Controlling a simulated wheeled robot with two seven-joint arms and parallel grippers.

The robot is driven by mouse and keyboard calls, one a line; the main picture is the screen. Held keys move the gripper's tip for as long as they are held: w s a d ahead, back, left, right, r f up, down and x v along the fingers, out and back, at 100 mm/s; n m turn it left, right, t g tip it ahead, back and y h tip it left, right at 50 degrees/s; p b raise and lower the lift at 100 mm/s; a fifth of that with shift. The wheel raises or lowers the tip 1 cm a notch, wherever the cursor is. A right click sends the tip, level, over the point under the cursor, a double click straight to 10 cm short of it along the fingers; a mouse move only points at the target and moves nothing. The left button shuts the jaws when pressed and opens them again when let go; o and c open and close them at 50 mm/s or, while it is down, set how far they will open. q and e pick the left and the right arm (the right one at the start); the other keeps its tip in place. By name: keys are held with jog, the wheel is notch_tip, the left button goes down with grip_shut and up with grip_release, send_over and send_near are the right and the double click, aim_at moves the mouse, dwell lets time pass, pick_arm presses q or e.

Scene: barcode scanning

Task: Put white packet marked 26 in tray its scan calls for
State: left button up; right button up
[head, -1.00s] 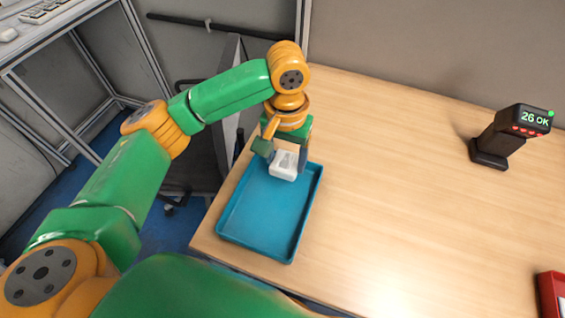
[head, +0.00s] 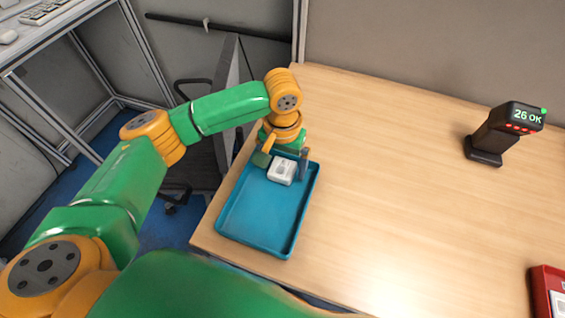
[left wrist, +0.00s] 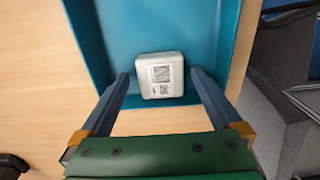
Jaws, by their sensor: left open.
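The white packet (head: 282,171) lies at the far end of the blue tray (head: 262,215). The scanner (head: 498,133) at the right reads "26 OK" with a green light on top and red lights below. My right gripper is not in view.
A red tray (head: 548,290) with something white in it is cut off at the lower right edge. The middle of the wooden table (head: 400,190) is clear. A grey partition (head: 430,50) stands behind the table, and a dark chair and monitor are beyond its left edge.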

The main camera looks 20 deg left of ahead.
aim_at(283, 168)
pick_arm(q)
notch_tip(283, 168, up, 12)
dwell(0.3)
dwell(0.3)
